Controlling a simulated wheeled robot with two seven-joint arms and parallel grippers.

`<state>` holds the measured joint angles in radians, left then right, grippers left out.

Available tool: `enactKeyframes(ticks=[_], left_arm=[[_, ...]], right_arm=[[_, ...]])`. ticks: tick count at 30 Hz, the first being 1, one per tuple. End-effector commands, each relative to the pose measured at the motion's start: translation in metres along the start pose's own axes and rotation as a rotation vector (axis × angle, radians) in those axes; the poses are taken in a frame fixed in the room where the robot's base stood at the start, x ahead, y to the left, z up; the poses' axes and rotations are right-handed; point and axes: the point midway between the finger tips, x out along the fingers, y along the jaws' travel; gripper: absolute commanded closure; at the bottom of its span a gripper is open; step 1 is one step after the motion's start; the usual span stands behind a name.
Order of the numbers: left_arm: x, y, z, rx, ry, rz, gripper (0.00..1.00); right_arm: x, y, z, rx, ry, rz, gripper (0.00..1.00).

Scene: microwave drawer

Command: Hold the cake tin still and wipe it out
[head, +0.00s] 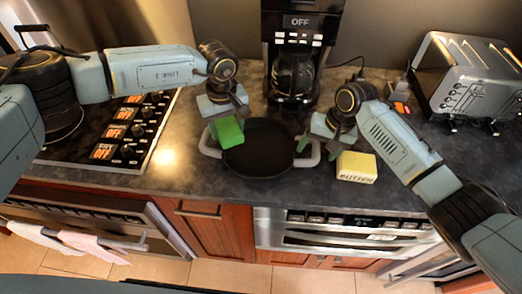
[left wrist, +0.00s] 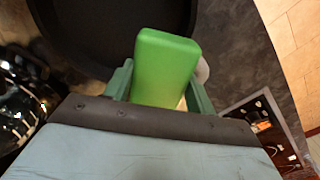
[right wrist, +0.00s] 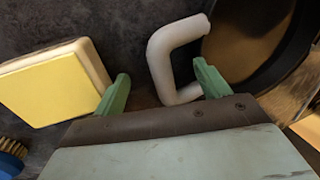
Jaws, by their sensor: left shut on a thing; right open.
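The cake tin (head: 262,150) is a round black pan with two pale grey handles, standing on the dark counter. My left gripper (head: 226,122) is shut on a green sponge-like block (head: 229,132) above the tin's left edge; the block (left wrist: 165,68) also fills the jaws in the left wrist view. My right gripper (head: 309,138) is open at the tin's right handle (head: 309,153). In the right wrist view the handle (right wrist: 170,60) lies between the open fingers, closer to the right finger. Whether a finger touches it I cannot tell.
A yellow butter block (head: 356,167) sits right of the tin, close to my right gripper. A coffee maker (head: 297,60) stands behind the tin and a toaster (head: 470,80) at the back right. A stove (head: 120,135) is at the left. The counter's front edge is near the tin.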

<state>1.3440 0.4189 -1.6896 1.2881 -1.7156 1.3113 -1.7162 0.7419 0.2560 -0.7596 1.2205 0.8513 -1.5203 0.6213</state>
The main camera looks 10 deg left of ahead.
Motion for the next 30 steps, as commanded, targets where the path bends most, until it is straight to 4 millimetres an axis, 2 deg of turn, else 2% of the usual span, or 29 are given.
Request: enactKeyframes(ticks=[30], left_arm=[[-0.043,0.0,0.0,0.0,0.0,0.0,0.86]], right_arm=[[-0.034,0.0,0.0,0.001,0.0,0.0,0.25]])
